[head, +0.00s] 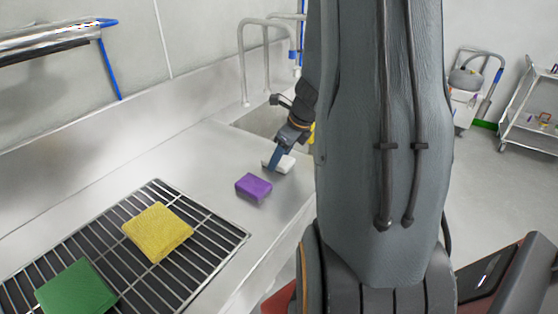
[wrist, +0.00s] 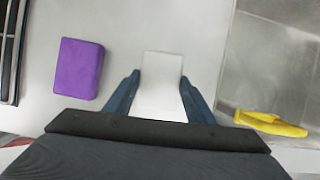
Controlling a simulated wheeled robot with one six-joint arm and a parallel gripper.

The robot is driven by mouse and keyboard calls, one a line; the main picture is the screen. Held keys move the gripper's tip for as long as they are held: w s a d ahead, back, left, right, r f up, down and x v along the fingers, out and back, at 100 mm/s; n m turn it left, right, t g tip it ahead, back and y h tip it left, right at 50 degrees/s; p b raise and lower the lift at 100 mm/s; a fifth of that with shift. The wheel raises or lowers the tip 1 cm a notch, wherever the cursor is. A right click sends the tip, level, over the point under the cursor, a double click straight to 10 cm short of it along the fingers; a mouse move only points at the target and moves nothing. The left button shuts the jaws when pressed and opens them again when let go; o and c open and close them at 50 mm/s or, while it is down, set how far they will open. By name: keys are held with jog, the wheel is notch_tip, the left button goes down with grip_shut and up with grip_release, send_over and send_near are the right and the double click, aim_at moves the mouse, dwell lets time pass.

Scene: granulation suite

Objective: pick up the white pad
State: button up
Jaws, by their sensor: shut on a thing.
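The white pad (head: 284,164) lies on the steel counter near the sink, partly hidden by my gripper in the head view. In the wrist view the white pad (wrist: 161,85) is between the two blue fingers of my gripper (wrist: 160,88), with its far end reaching past the fingertips. My gripper (head: 273,162) points down at the pad and is shut on it. I cannot tell whether the pad is clear of the counter.
A purple block (head: 253,187) lies just left of the pad; it also shows in the wrist view (wrist: 79,68). A yellow pad (head: 157,232) and a green pad (head: 76,289) lie on a wire rack (head: 207,248). A yellow object (wrist: 270,123) is in the sink area at right.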

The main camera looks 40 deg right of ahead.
notch_tip(320, 180, up, 10)
jog(key=o, duration=0.5)
jog(key=c, duration=0.3)
jog(key=shift+s, duration=0.1)
jog(key=shift+c, duration=0.2)
